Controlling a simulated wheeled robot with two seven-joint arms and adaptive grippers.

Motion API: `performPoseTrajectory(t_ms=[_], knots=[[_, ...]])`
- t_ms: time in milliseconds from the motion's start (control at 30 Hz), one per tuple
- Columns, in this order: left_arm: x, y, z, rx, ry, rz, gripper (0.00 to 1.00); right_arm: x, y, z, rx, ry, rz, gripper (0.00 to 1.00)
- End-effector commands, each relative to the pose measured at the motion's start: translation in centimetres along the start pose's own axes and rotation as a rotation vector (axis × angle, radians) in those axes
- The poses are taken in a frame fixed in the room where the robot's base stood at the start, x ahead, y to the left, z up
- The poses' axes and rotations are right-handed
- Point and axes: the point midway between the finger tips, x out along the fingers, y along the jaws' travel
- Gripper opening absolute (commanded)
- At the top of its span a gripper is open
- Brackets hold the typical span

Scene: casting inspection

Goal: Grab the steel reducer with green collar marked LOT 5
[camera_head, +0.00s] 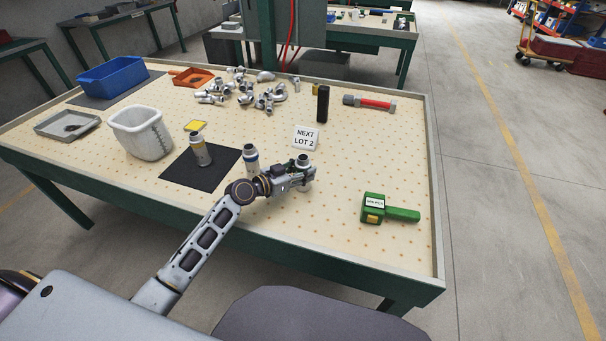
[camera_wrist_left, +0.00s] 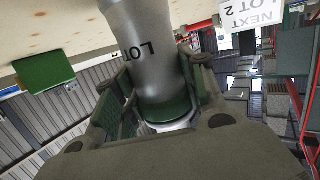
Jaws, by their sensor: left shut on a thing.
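A steel reducer (camera_head: 303,161) is in my left gripper (camera_head: 299,178), near the front of the table. The left wrist view shows the reducer (camera_wrist_left: 150,50) between the two fingers, with a green collar (camera_wrist_left: 168,108) and the dark letters LOT; its number cannot be read. Whether it touches the table is unclear. A second steel reducer (camera_head: 251,155) with a blue band stands just left of the gripper. A third reducer (camera_head: 200,152) with a yellowish band stands on the dark mat (camera_head: 178,175). My right gripper is out of view.
A white NEXT LOT 2 sign (camera_head: 305,138) and a black upright block (camera_head: 323,104) stand behind the gripper. A green tool (camera_head: 390,210) lies to the right. A white bin (camera_head: 139,133), a blue bin (camera_head: 112,76) and several loose fittings (camera_head: 243,91) are farther back. The right front tabletop is mostly clear.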

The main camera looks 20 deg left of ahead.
Motion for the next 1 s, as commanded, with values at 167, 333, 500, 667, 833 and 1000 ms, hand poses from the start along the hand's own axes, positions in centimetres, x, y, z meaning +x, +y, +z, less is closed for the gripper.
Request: performPoseTrajectory(t_ms=[167, 333, 500, 667, 833, 1000], knots=[[0.0, 0.0, -0.3, 0.001, 0.004, -0.001, 0.0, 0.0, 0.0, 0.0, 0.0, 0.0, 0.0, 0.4], [-0.2, -0.1, -1.1, 0.002, 0.004, -0.001, 0.0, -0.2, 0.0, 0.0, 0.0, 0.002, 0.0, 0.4], [-0.5, -0.1, -2.8, 0.003, 0.005, -0.001, 0.0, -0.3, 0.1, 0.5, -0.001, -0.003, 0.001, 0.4], [-1.0, 0.0, -5.0, 0.004, 0.005, 0.0, 0.0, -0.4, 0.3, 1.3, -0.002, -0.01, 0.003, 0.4], [-1.5, -0.1, -7.4, 0.005, 0.004, -0.001, 0.0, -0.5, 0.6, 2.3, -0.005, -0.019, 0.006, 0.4], [-1.8, 0.0, -9.1, 0.003, 0.004, -0.001, 0.0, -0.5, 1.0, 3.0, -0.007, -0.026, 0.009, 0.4]])
